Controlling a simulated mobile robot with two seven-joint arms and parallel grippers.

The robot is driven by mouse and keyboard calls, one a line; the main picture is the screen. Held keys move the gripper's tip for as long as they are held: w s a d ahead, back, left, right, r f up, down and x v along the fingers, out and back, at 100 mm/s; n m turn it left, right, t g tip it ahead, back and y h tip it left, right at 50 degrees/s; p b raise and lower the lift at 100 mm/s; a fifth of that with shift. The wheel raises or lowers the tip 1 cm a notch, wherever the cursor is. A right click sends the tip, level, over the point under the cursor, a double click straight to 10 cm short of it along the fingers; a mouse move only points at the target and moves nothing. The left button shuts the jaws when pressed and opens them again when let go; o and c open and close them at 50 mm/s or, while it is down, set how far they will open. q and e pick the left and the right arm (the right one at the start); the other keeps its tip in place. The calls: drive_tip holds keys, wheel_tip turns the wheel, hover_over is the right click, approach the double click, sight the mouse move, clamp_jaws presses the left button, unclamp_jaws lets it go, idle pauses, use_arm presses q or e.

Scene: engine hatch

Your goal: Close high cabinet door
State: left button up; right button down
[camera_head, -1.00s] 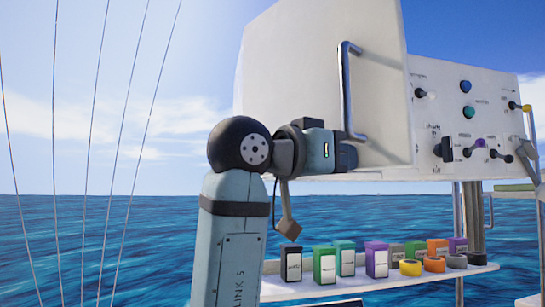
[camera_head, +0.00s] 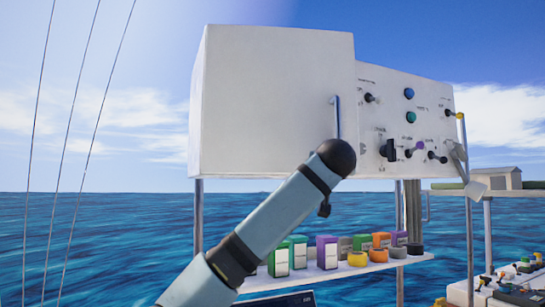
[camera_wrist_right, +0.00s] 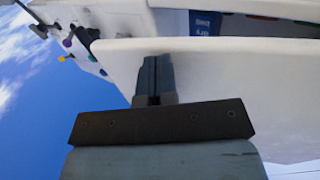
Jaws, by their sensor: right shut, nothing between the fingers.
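The high cabinet (camera_head: 198,110) is a white box above the shelf. Its white door (camera_head: 275,85) covers the front, with an upright metal handle (camera_head: 336,115) near its right edge. My arm crosses in front of the door's lower right corner in the head view and hides it; no fingers show there. In the right wrist view my right gripper (camera_wrist_right: 155,65) is shut and empty, its tips over the door's white face (camera_wrist_right: 240,85), near the edge. I cannot tell if they touch. Beyond that edge a gap shows a blue labelled item (camera_wrist_right: 205,22) inside. My left gripper is not in view.
A control panel (camera_head: 400,130) with knobs and levers adjoins the cabinet on the right. Below, a shelf (camera_head: 350,270) holds several coloured boxes and tape rolls. Wire lines (camera_head: 75,140) run at left. Open air lies left of the cabinet.

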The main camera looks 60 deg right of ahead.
drive_tip(key=w+d+n+t+y+b, duration=0.1)
drive_tip(key=w+d+n+t+y, duration=0.2)
drive_tip(key=w+d, duration=0.3)
drive_tip(key=shift+d+r+n+t, duration=0.3)
drive_tip(key=shift+d+t, duration=0.05)
drive_tip(key=shift+t, duration=0.45)
drive_tip(key=shift+w+r, duration=0.1)
drive_tip(key=shift+r, duration=0.05)
